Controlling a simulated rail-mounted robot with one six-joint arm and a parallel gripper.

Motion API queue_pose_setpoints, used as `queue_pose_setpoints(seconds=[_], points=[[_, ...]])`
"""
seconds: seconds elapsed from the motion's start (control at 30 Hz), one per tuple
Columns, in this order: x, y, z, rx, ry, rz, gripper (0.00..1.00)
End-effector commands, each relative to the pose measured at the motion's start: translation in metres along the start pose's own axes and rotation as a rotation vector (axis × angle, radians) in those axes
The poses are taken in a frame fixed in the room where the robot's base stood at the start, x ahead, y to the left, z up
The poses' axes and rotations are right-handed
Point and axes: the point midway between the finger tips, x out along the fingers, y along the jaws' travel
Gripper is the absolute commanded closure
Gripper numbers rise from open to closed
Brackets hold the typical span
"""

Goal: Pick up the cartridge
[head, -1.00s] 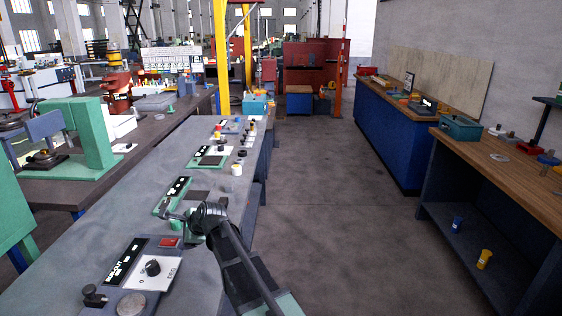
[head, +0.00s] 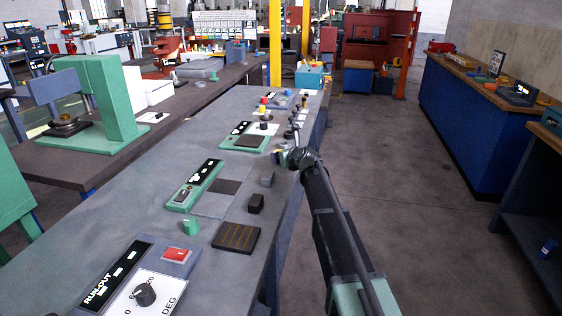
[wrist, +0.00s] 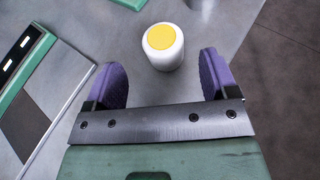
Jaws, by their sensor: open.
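A white cylinder with a yellow top, which looks like the cartridge (wrist: 163,47), stands upright on the grey bench in the wrist view. My gripper (wrist: 160,68) is open and empty, its two purple-padded fingers spread. The cylinder is centred just beyond the gap between the fingertips, and no contact shows. In the head view my gripper (head: 281,156) is over the right part of the bench, and my wrist largely hides the cylinder there.
The grey bench (head: 120,210) carries a green-framed panel (head: 194,186), dark blocks (head: 256,204), a brown slatted pad (head: 236,237) and a red button box (head: 176,254). A green press (head: 110,100) stands left. Open floor (head: 375,190) lies right.

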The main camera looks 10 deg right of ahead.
Motion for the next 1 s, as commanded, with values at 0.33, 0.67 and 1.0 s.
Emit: queue_pose_setpoints(seconds=[0.33, 0.67, 1.0], points=[[0.039, -0.003, -0.006, 0.0, 0.001, 0.001, 0.2], [0.055, -0.002, -0.002, -0.001, 0.001, 0.0, 0.2], [0.055, -0.002, -0.002, -0.001, 0.001, 0.0, 0.72]])
